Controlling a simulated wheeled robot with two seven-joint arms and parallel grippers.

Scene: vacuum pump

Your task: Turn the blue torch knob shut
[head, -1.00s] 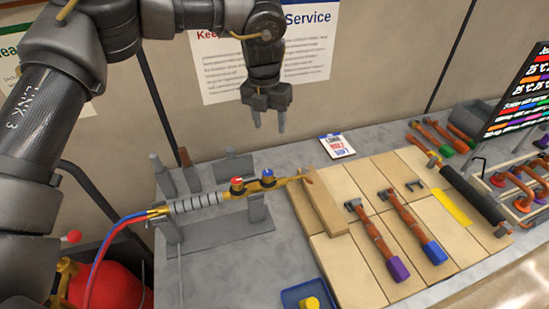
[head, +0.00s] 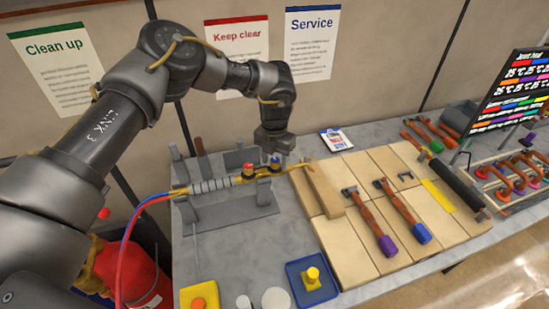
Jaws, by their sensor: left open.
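The blue torch knob (head: 275,160) sits on the brass body of the torch (head: 215,184), near its tip end. A red knob (head: 248,168) is beside it on the left. The torch lies on a grey stand (head: 235,213), with red and blue hoses at its left end. My left gripper (head: 276,155) points down right at the blue knob. Its fingers are open and partly overlap the knob in the head view; I cannot tell whether they touch it. My right gripper is out of view.
A wooden block (head: 322,190) stands by the torch tip. Tan boards (head: 350,250) with purple- and blue-ended copper pipe pieces lie to the right. A blue tray (head: 309,292) with a yellow piece is in front. A red cylinder (head: 135,275) stands at lower left.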

